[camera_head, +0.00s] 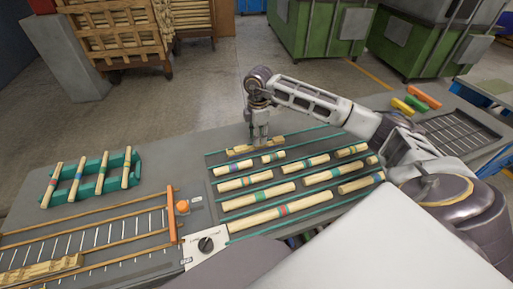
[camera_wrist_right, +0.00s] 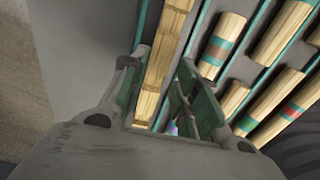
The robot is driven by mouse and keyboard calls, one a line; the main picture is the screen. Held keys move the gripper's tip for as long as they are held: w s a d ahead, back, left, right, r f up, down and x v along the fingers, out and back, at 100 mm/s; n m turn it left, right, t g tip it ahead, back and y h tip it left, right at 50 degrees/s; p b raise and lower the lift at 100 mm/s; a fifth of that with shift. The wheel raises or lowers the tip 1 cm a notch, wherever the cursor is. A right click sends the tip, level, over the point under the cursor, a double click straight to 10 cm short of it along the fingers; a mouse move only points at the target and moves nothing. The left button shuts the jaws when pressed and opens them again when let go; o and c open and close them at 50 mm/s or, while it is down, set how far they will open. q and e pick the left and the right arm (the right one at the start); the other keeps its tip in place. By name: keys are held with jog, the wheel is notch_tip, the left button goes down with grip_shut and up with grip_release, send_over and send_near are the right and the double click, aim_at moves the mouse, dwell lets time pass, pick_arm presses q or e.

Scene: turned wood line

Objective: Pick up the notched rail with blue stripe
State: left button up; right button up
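A pale wooden rail with notches (camera_head: 240,151) lies in the back row of the slotted bed on the table. My right gripper (camera_head: 260,142) is down over its middle. In the right wrist view the rail (camera_wrist_right: 166,45) runs between the two fingers of the right gripper (camera_wrist_right: 163,62). The fingers stand on either side of it with narrow gaps, so the gripper looks open. A small blue-violet patch (camera_wrist_right: 172,129) shows low between the fingers; I cannot tell whether it is the rail's stripe. My left gripper is out of view.
Several striped round rails (camera_head: 279,210) lie in neighbouring rows, close in front of the gripper. A green rack (camera_head: 88,187) with striped rails stands at left.

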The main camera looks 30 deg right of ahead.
jog(key=shift+w+a+f, duration=0.1)
jog(key=shift+a+f, duration=0.05)
jog(key=shift+f, duration=1.05)
jog(key=shift+w+a+f, duration=0.1)
jog(key=shift+f, duration=1.05)
jog(key=shift+c, duration=0.2)
grip_shut()
jog(key=shift+r, duration=0.15)
notch_tip(320, 180, up, 10)
jog(key=shift+f, duration=0.15)
jog(key=shift+s, duration=0.1)
